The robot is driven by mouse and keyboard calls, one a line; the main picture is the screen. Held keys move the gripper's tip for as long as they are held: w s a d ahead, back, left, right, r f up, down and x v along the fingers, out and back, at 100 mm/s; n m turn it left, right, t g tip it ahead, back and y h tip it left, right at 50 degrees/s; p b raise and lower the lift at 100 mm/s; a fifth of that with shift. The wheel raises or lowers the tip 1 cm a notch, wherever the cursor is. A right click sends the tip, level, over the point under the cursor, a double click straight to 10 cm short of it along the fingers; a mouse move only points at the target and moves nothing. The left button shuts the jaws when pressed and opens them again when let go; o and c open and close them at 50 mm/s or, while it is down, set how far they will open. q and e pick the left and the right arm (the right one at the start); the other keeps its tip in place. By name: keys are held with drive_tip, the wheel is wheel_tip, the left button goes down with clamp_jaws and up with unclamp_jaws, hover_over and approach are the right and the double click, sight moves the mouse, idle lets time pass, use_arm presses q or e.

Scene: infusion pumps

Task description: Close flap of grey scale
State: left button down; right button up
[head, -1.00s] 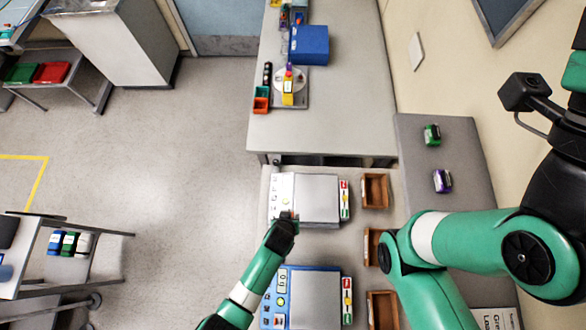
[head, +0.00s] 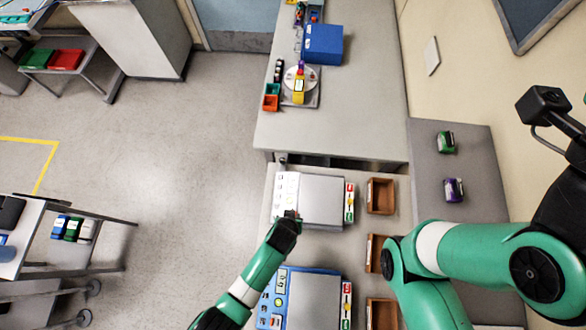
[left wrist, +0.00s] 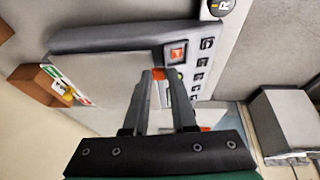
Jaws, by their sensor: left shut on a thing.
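The grey scale (head: 286,190) stands on the lower bench in the head view, with a pale button panel on its left and a broad grey flap (head: 322,201) on its right. My left gripper (head: 290,216) is at the scale's near edge, by the border of panel and flap. In the left wrist view, my left gripper (left wrist: 158,74) has its fingers close together at the edge of the flap (left wrist: 112,72), beside a red square button (left wrist: 177,54). The exact contact is partly hidden by the fingers. My right gripper is out of the picture.
A blue scale (head: 272,310) stands just nearer on the same bench. Brown wooden boxes (head: 381,197) line its right side. A blue box (head: 323,45) and a small round-plated device (head: 300,88) stand on the farther bench.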

use_arm(q)
drive_tip(key=shift+a, duration=0.1)
drive_tip(key=shift+a+h, duration=0.25)
drive_tip(key=shift+h, duration=0.35)
drive_tip(key=shift+a+f+n+h, duration=0.15)
drive_tip(key=shift+a+n+h, duration=0.2)
drive_tip(key=shift+h, duration=0.35)
drive_tip(key=h+b, duration=0.1)
drive_tip(key=a+h+b, duration=0.1)
drive_tip(key=shift+w+a+f+n+h+b, duration=0.1)
drive_tip(key=shift+a+f+n+h+b, duration=0.15)
drive_tip(key=shift+h+b, duration=0.1)
drive_tip(key=shift+a+h, duration=0.2)
drive_tip(key=shift+h, duration=0.45)
drive_tip(key=c, duration=0.8)
unclamp_jaws()
